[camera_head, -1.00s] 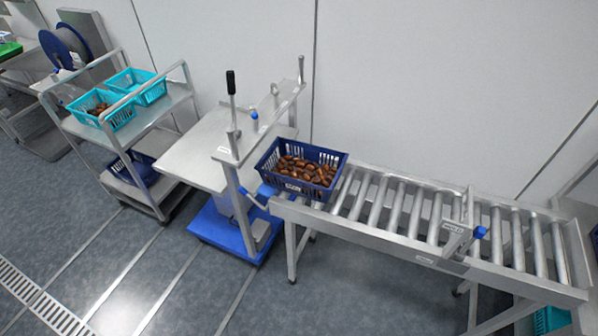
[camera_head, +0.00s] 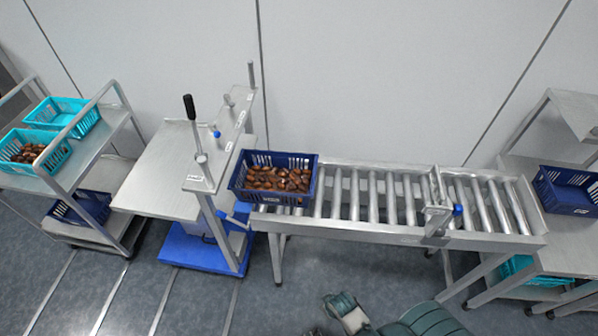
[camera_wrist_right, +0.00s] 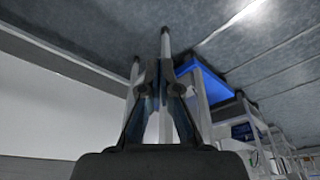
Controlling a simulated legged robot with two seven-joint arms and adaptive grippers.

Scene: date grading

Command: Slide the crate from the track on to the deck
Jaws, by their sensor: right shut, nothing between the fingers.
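The dark blue crate (camera_head: 250,196), full of brown dates, sits upright at the left end of the roller track (camera_head: 345,232) in the head view. The grey deck (camera_head: 160,170) is a flat plate on a blue-based stand left of the track. A post and rail of the stand rise between the plate and the crate. My left gripper is not in view.
A black-handled lever (camera_head: 190,108) stands on the stand's rail. A gate with a blue knob (camera_head: 457,210) crosses the track further right. A trolley (camera_head: 105,160) with teal crates stands left. A side table (camera_head: 575,225) with a blue crate (camera_head: 562,195) stands right.

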